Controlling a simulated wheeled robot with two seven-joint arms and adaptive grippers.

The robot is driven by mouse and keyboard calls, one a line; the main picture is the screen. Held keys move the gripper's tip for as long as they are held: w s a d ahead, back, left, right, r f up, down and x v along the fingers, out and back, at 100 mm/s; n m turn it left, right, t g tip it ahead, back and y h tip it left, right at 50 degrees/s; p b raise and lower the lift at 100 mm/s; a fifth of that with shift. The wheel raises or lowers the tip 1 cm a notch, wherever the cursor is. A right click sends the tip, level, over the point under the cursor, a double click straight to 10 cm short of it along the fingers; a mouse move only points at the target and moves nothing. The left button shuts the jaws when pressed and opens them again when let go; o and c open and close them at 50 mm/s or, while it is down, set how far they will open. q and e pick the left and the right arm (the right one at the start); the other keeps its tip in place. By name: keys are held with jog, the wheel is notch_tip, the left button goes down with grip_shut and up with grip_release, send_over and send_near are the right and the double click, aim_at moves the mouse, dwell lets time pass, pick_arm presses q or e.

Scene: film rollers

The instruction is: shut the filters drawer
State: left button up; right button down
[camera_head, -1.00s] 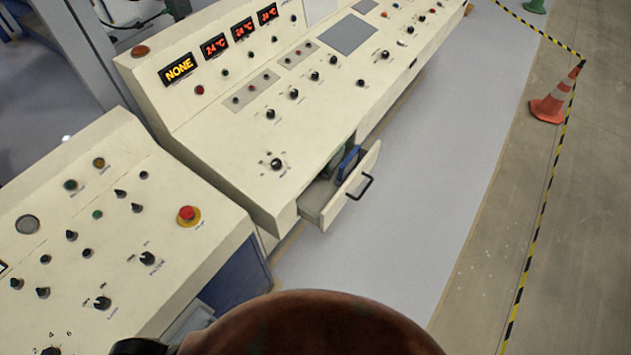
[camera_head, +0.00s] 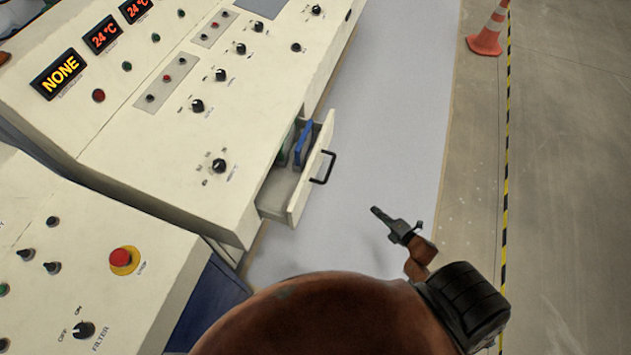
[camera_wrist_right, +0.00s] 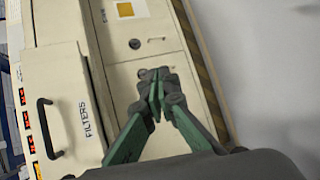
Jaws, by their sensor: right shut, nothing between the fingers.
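The filters drawer (camera_head: 308,180) stands pulled out of the cream console, with a black bar handle (camera_head: 323,167) on its front. Blue and green items (camera_head: 303,143) show inside it. In the right wrist view, the drawer front (camera_wrist_right: 72,85) reads FILTERS and lies at the left, with its handle (camera_wrist_right: 43,128) near the edge. My right gripper (camera_head: 382,217) is shut and empty, in front of the drawer and to its right in the head view, apart from it. Its fingers (camera_wrist_right: 155,88) also show in the wrist view. My left gripper is out of view.
The console (camera_head: 130,130) carries several knobs and lit displays. A second panel (camera_head: 70,235) with a red button (camera_head: 121,257) is at lower left. The pale floor before the drawer is clear. An orange cone (camera_head: 487,35) and striped tape are at the right.

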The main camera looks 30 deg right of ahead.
jog(key=w+a+r+n+t+y+b, duration=0.2)
jog(key=w+r+n+y+b, duration=0.3)
jog(key=r+n, duration=0.55)
pick_arm(q)
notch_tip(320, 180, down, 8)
jog(key=b, duration=0.3)
pick_arm(e)
jog(key=n+g+y, duration=0.2)
jog(key=n+y, duration=0.4)
jog(key=n, duration=0.7)
send_near(313, 176)
jog(key=x, duration=0.3)
jog(key=b+x, duration=0.1)
jog(key=x, duration=0.1)
jog(key=shift+a+r, duration=0.25)
jog(key=shift+r, duration=0.15)
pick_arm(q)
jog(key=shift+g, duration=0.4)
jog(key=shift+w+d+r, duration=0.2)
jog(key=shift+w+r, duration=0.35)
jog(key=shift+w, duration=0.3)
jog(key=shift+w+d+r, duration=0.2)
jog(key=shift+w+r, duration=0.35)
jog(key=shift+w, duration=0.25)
pick_arm(e)
jog(key=shift+x, duration=0.75)
